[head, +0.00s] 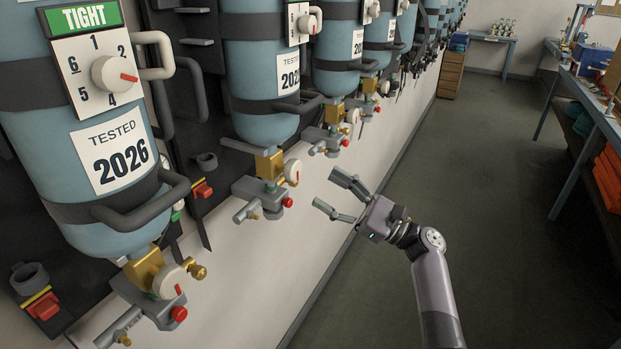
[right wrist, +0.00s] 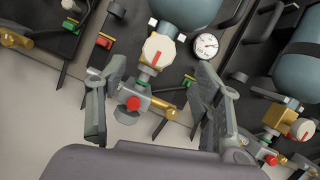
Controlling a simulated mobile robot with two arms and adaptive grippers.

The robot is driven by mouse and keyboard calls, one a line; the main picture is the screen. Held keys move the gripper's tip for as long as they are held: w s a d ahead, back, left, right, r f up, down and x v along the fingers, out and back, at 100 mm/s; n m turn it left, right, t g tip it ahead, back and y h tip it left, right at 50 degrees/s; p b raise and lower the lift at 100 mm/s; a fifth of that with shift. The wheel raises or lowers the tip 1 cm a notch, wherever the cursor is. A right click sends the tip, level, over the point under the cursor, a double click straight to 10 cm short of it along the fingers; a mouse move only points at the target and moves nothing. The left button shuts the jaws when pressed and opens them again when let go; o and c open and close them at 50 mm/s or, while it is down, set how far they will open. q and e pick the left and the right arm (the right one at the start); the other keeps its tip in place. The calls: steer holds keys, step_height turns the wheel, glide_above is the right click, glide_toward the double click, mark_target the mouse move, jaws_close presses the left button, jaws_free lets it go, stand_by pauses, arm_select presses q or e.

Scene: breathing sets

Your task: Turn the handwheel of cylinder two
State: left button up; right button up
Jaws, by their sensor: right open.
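Blue cylinders hang valve-down in a row along the wall. The second from the near end (head: 262,100) has a brass valve (head: 269,164) below it and a cream handwheel (head: 292,172) with a red mark. My right gripper (head: 326,188) is open and empty, to the right of this handwheel and apart from it. In the right wrist view a cream handwheel (right wrist: 159,49) with a red mark shows ahead, between and beyond the open fingers; I cannot tell for certain which cylinder's it is. My left gripper is not in view.
The nearest cylinder (head: 72,110) has a numbered dial (head: 113,74), a "TESTED 2026" label and its own handwheel (head: 170,281). Grey regulators with red knobs (head: 288,202) jut out below the valves. The floor (head: 440,220) is open, and a workbench (head: 590,95) stands at the right.

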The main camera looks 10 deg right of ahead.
steer(key=shift+v, duration=1.3)
step_height(320, 180, down, 29)
steer(key=s+a+g+h+b, duration=0.1)
steer(key=h+b, duration=0.2)
steer(key=h, duration=0.5)
steer(key=s+d+f+n+g+h+b, duration=0.15)
steer(key=s+f, duration=0.25)
steer(key=f, duration=0.4)
steer(key=s+f+n+g+h, duration=0.1)
steer(key=s+f+h, duration=0.1)
steer(key=s+f, duration=0.35)
steer(key=s+f+n+g+h, duration=0.1)
steer(key=s+f+n, duration=0.1)
steer(key=f, duration=0.7)
steer(key=s+d+f+n+g+h+b, duration=0.1)
steer(key=s+f+n, duration=0.5)
steer(key=s, duration=0.8)
steer(key=s+d+f+n+g+h+b, duration=0.2)
steer(key=s+f+n, duration=0.4)
steer(key=s+f, duration=0.5)
steer(key=s+d+f+n+g+h+b, duration=0.2)
steer(key=s+d+f+n+h, duration=0.2)
steer(key=s, duration=1.3)
step_height(320, 180, down, 5)
steer(key=d+n, duration=0.1)
steer(key=n, duration=0.2)
steer(key=shift+d+f+g, duration=0.2)
steer(key=shift+g, duration=0.15)
steer(key=shift+w, duration=0.1)
